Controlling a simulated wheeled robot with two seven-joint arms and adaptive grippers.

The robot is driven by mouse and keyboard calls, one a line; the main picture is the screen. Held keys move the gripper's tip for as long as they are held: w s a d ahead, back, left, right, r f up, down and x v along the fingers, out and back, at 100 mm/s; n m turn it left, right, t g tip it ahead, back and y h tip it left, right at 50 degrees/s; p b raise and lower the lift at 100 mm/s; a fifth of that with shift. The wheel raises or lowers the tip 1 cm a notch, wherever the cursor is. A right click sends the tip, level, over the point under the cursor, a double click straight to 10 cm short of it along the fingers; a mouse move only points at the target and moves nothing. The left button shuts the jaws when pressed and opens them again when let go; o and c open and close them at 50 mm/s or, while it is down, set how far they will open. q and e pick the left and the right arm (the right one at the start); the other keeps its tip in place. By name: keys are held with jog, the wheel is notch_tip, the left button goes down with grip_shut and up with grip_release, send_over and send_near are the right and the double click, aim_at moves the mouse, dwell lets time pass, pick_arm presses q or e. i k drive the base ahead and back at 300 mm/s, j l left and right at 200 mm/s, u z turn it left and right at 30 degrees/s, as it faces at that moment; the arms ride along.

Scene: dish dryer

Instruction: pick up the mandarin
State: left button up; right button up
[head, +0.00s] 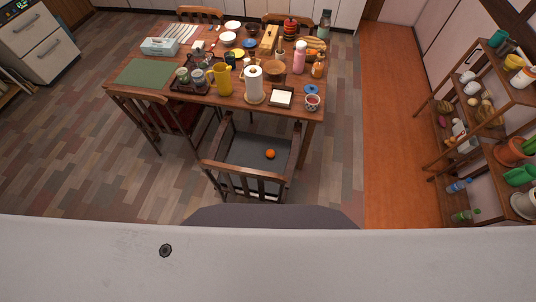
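The mandarin (270,154) is a small round orange fruit. It lies on the dark grey seat of a wooden chair (245,180), right of the seat's middle. The chair stands at the near side of the dining table, with its slatted back toward me. Neither of my grippers shows in the head view, so I cannot tell their state.
The wooden dining table (210,98) is crowded with a paper towel roll (254,83), a yellow pitcher (222,77), bowls and bottles. Another chair (160,115) stands left. A loaded shelf rack (470,130) is at right. Floor is open left and between table and rack.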

aim_at(270, 153)
jog(key=i+j+z, duration=0.1)
jog(key=j+z, duration=1.35)
jog(key=j, duration=0.15)
jog(key=k+j+z, duration=0.2)
jog(key=j+z, duration=0.3)
jog(key=k+j+z, duration=0.25)
jog(key=j+z, duration=0.25)
